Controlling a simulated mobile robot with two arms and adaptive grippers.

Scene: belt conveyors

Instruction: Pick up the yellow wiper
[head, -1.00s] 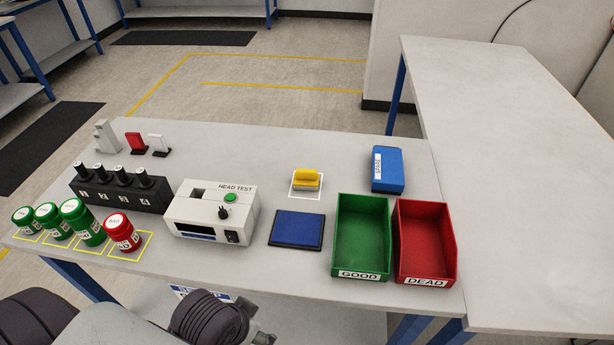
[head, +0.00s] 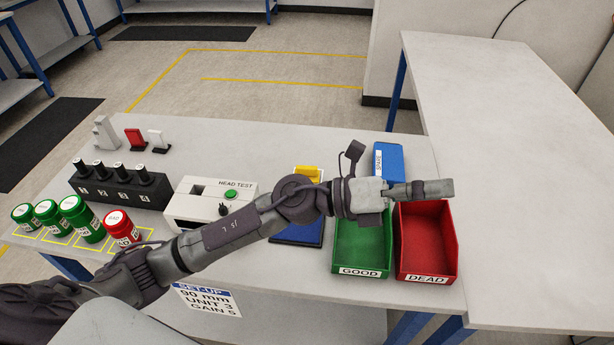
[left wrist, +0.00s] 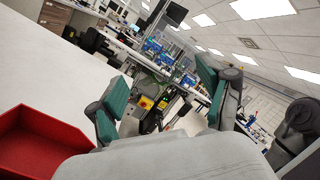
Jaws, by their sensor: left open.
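The yellow wiper (head: 307,172) is on the bench behind my left arm in the head view. Only its upper part shows; the arm hides the rest. My left gripper (head: 425,190) is stretched out to the right, above the green and red bins, to the right of the wiper and apart from it. In the left wrist view the two green-padded fingers (left wrist: 160,100) stand wide apart with nothing between them. The wiper does not show clearly in that view. My right gripper is not in view.
The green GOOD bin (head: 360,257) and red DEAD bin (head: 428,262) stand under the gripper. A blue box (head: 384,152) is behind them. The blue pad (head: 297,236) is partly covered by my arm. The HEAD TEST unit (head: 190,206) stands left. The right-hand table (head: 520,150) is clear.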

